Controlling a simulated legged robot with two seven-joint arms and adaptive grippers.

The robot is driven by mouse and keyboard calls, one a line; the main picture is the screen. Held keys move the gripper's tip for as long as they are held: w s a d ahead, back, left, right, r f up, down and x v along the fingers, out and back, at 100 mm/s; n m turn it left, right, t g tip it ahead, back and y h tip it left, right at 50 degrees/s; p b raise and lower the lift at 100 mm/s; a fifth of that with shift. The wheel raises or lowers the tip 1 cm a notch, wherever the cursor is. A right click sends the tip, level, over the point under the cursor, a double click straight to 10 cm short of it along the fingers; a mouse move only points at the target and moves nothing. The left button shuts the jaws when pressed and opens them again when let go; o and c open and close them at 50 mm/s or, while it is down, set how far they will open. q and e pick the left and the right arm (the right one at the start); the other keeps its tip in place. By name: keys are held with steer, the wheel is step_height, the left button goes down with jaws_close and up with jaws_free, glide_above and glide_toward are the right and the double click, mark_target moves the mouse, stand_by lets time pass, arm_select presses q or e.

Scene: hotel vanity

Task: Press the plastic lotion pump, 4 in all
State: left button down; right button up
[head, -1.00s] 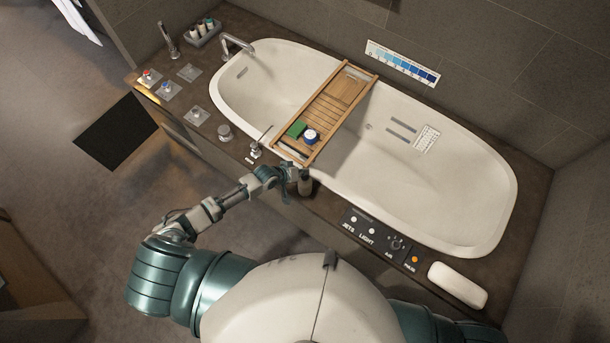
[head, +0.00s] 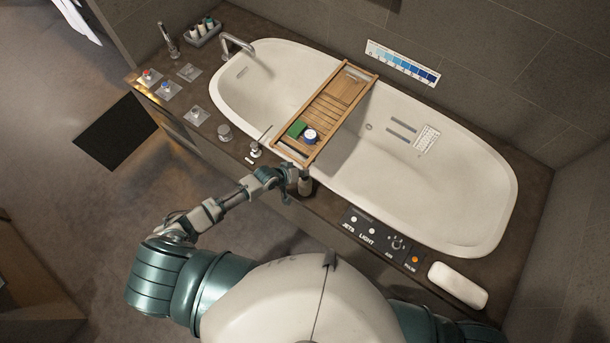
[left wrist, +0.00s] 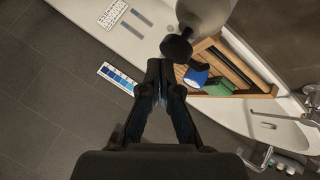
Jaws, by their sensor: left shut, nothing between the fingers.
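The lotion pump bottle (head: 305,187) stands on the tub's front ledge, pale with a dark top, partly covered by my left gripper in the head view. In the left wrist view the pale bottle (left wrist: 206,14) is at the top, with its black pump head (left wrist: 177,48) facing me. My left gripper (head: 292,172) is at the top of the bottle. Its fingers (left wrist: 160,72) are shut and empty, with the tips just beside the pump head in the wrist view; I cannot tell whether they touch it. My right gripper is not in view.
A wooden bath tray (head: 345,95) spans the white tub (head: 440,195), holding a blue jar (head: 310,136) and green block (head: 297,129). A thin-handled item (head: 256,150) stands left of the gripper. A control panel (head: 380,236) and white pillow (head: 457,285) lie right.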

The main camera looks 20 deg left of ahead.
arm_select(q)
steer(key=shift+f+b, duration=0.5)
steer(key=shift+f, duration=0.3)
stand_by(0.7)
steer(key=shift+s+r, duration=0.1)
steer(key=shift+r, duration=0.05)
steer(key=shift+r+p, duration=1.05)
steer(key=shift+p, duration=0.15)
step_height(320, 180, up, 5)
steer(key=p, duration=0.5)
steer(key=shift+r, duration=0.1)
stand_by(0.4)
